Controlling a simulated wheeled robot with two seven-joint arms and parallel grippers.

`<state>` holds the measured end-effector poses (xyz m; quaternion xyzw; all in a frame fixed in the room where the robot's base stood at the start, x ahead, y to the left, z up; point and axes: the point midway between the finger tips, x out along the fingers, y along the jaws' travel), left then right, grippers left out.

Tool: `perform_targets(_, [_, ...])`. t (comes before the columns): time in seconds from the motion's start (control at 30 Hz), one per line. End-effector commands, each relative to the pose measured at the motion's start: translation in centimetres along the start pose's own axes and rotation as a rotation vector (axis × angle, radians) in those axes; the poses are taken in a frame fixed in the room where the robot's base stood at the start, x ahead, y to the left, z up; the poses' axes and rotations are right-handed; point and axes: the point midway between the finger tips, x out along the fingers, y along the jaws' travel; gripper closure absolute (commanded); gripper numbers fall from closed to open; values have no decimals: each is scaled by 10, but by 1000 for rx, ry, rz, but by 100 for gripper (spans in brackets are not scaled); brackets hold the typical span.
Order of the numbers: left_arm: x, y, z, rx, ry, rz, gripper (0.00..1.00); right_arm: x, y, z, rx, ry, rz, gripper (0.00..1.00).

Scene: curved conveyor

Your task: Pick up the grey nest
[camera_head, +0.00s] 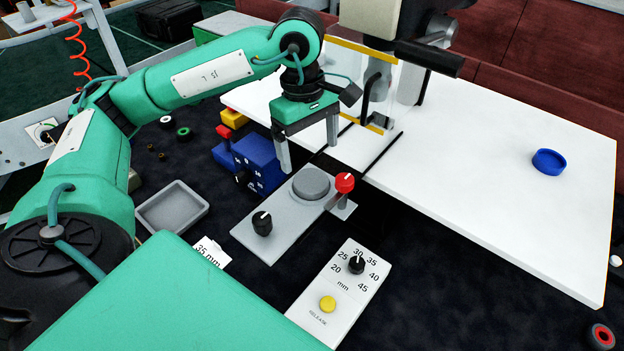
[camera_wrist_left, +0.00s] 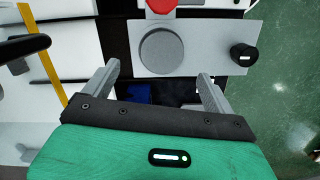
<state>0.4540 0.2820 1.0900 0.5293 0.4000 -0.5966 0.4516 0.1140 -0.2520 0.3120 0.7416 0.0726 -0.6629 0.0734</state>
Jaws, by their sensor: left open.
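A round grey disc (camera_head: 311,182), which may be the grey nest, sits on a flat grey plate (camera_head: 270,245) with a black knob and a red knob. In the left wrist view the disc (camera_wrist_left: 163,52) lies just beyond and between the fingertips. My left gripper (camera_head: 308,158) is open and empty, pointing down just behind the disc, apart from it. Its two fingers also show in the left wrist view (camera_wrist_left: 158,76). A shallow grey tray (camera_head: 172,207) lies further left. I cannot tell which grey thing is the nest. My right gripper is not in view.
A blue block (camera_head: 262,160) stands close left of the gripper. A white dial panel (camera_head: 340,290) lies in front. A blue ring (camera_head: 549,162) sits on the white table (camera_head: 480,170), otherwise mostly clear.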

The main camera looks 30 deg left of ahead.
Motion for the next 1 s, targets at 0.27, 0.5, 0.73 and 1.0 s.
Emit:
perform_targets(0.27, [22, -2, -1, -2, 0, -3, 11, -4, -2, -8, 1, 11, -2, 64])
perform_targets(0.5, [56, -6, -1, 0, -1, -4, 11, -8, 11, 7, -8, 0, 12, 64])
perform_targets(0.73, [69, -5, -1, 1, -1, 1, 11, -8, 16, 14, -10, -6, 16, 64])
perform_targets(1.0, [68, -5, -2, 0, -1, 1, 39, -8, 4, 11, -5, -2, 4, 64])
